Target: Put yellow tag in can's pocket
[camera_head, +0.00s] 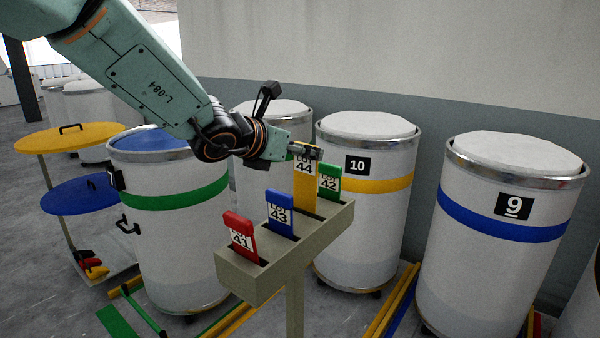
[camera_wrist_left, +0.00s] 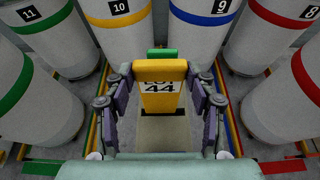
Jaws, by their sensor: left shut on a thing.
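The yellow tag (camera_head: 304,190), marked LOT 44, is upright at the grey tag rack (camera_head: 245,284). More of it shows than of the other tags; I cannot tell whether its lower end is still in the slot. My left gripper (camera_head: 304,152) is shut on its top part. In the left wrist view the yellow tag (camera_wrist_left: 159,72) is between the two fingers of my left gripper (camera_wrist_left: 161,88). The can with the yellow band (camera_head: 366,205), numbered 10, stands behind the rack; no pocket is clearly visible on it. My right gripper is out of view.
Red (camera_head: 241,234), blue (camera_head: 280,212) and green (camera_head: 329,181) tags stand in the rack close by. Can 9 with a blue band (camera_head: 498,230) is at the right, a green-banded can (camera_head: 175,245) at the left. Coloured floor strips (camera_head: 392,301) run between cans.

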